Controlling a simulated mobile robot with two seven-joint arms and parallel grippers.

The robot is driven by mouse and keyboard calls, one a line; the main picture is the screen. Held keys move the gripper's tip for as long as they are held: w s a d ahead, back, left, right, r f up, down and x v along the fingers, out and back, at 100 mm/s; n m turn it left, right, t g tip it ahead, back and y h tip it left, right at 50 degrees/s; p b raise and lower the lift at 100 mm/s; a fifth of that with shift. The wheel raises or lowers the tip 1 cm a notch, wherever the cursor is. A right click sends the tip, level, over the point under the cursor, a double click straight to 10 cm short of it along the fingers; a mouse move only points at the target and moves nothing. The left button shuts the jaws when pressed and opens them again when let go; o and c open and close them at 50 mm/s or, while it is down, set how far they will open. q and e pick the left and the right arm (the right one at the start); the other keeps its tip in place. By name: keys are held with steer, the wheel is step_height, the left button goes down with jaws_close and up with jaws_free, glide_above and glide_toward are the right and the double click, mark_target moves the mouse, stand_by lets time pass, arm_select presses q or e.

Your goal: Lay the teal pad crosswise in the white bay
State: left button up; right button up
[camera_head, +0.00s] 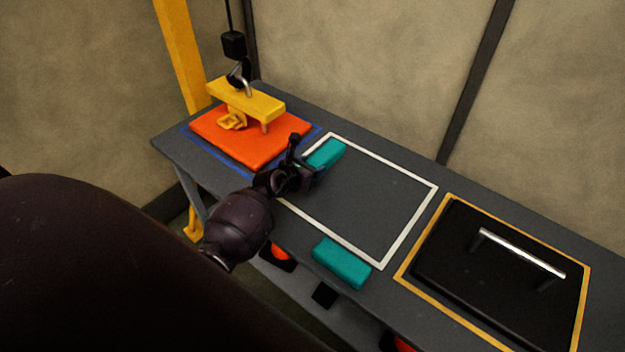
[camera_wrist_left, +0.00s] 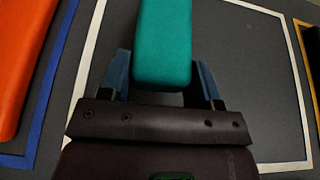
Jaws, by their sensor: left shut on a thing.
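My left gripper (camera_head: 309,168) is shut on a teal pad (camera_head: 327,152) near the far left corner of the white bay (camera_head: 408,231). In the left wrist view the pad (camera_wrist_left: 163,38) sits between the two blue fingers and points away from the wrist. White bay lines (camera_wrist_left: 86,58) show on both sides of it. Whether the pad touches the table is not clear. My right gripper is not in view.
An orange plate (camera_head: 222,136) inside a blue outline lies on the left, with a yellow block (camera_head: 247,98) above it under a hanging black hook. A black panel (camera_head: 455,270) with a silver handle lies inside a yellow outline on the right. The middle of the bay is bare.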

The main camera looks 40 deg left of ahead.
arm_select(q)
step_height(320, 180, down, 4)
steer(key=shift+b, duration=0.9)
steer(key=shift+f, duration=0.3)
steer(key=shift+r, duration=0.2)
steer(key=shift+f, duration=0.25)
steer(key=o, duration=0.9)
steer(key=shift+r, duration=0.1)
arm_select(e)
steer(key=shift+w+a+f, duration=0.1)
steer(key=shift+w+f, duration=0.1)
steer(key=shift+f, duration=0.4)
